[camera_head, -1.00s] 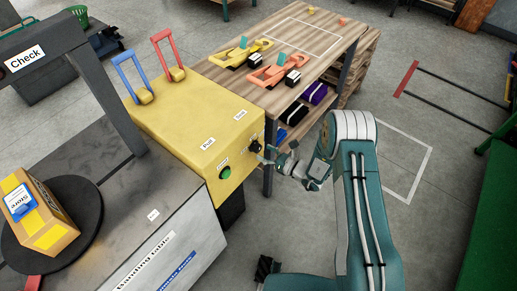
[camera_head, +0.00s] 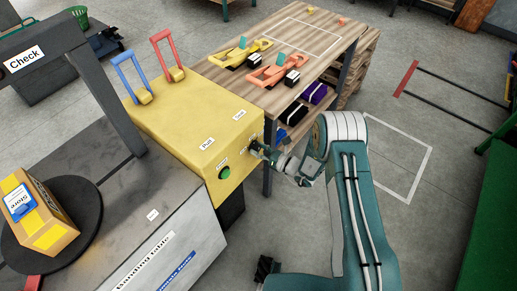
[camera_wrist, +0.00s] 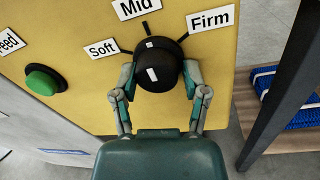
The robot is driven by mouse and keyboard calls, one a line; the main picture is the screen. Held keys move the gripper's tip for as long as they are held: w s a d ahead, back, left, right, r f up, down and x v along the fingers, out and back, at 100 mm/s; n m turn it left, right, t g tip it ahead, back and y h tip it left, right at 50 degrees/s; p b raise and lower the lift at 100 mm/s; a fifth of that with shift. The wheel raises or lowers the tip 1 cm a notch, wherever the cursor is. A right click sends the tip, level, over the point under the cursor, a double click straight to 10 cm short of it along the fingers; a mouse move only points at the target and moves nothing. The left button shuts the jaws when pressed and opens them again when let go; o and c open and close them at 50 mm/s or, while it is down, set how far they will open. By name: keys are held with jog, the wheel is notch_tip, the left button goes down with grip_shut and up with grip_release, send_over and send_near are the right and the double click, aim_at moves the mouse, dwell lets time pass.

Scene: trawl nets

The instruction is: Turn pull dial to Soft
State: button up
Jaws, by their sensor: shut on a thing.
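The pull dial (camera_wrist: 157,65) is a round black knob with white marks on the yellow machine's front panel. Labels Soft (camera_wrist: 101,49), Mid (camera_wrist: 138,8) and Firm (camera_wrist: 210,18) stand around it, each by a black tick. My gripper (camera_wrist: 158,78) has one finger on each side of the knob and is shut on it. One white mark lies at the knob's top edge, between the Soft and Mid ticks, nearer Mid; another is on its face. In the head view my gripper (camera_head: 259,151) reaches the panel from the right and mostly hides the dial.
A green button (camera_wrist: 43,80) sits left of the dial on the yellow machine (camera_head: 185,112). A wooden bench (camera_head: 335,45) with tools stands behind to the right. A box (camera_head: 38,213) rests on a black turntable at left.

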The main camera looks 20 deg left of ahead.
jog(key=shift+a+r+n, duration=0.1)
jog(key=shift+n, duration=0.3)
jog(key=n, duration=0.8)
jog(key=shift+a+r+h, duration=0.1)
jog(key=shift+h, duration=0.3)
jog(key=shift+s+n, duration=0.1)
jog(key=shift+n, duration=1.3)
jog(key=o, duration=1)
jog(key=shift+f, duration=0.2)
jog(key=shift+o, duration=0.2)
jog(key=shift+a, duration=0.2)
jog(key=shift+t, duration=0.3)
